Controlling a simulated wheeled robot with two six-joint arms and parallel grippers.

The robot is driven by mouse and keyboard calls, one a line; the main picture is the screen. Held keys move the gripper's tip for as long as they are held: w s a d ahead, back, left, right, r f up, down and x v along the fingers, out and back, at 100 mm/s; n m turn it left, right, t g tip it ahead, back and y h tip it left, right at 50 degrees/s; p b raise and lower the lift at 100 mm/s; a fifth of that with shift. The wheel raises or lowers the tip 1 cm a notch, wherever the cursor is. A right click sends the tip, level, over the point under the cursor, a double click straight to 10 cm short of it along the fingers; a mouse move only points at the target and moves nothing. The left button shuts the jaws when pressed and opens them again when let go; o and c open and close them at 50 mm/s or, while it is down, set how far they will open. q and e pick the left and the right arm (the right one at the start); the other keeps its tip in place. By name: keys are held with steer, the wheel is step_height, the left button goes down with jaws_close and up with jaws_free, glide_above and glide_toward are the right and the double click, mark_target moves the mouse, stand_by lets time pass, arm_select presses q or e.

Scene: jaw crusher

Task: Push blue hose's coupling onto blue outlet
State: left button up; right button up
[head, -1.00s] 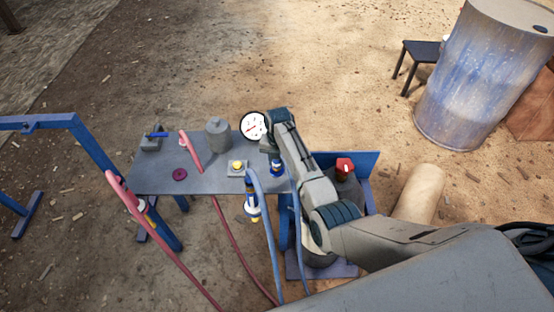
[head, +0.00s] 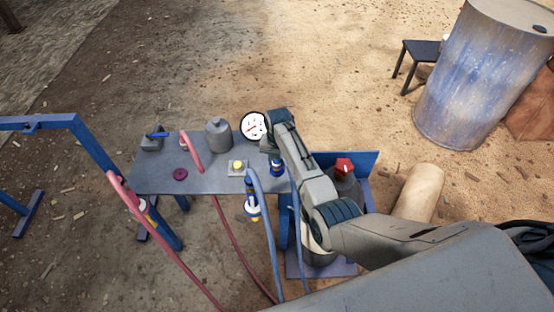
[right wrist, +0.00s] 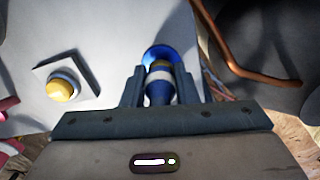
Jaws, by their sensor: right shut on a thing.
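My right gripper (head: 272,157) is at the right end of the grey table, pointing down. In the right wrist view its fingers (right wrist: 160,92) are shut on the blue hose's coupling (right wrist: 160,80), a blue piece with a pale band. The coupling shows in the head view as a small blue piece (head: 277,167). A blue ring (right wrist: 158,53), which looks like the blue outlet, shows at the coupling's far end. I cannot tell how far the two are joined. A blue hose (head: 299,240) hangs down beside the arm. My left gripper is not in view.
The table (head: 212,182) bears a yellow button (head: 238,167), a grey cylinder (head: 218,134), a dial gauge (head: 253,125) and a magenta knob (head: 180,174). Another blue hose (head: 268,235) and red hoses (head: 236,243) hang in front. A red-topped valve (head: 344,166) stands right.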

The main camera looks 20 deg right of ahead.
steer(key=shift+r+p, duration=0.1)
steer(key=shift+p, duration=0.2)
steer(key=shift+f+b, duration=0.35)
steer(key=shift+f, duration=0.25)
steer(key=o, duration=1)
step_height(320, 180, up, 11)
steer(key=shift+f, duration=0.1)
steer(key=shift+d+f, duration=0.1)
stand_by(0.4)
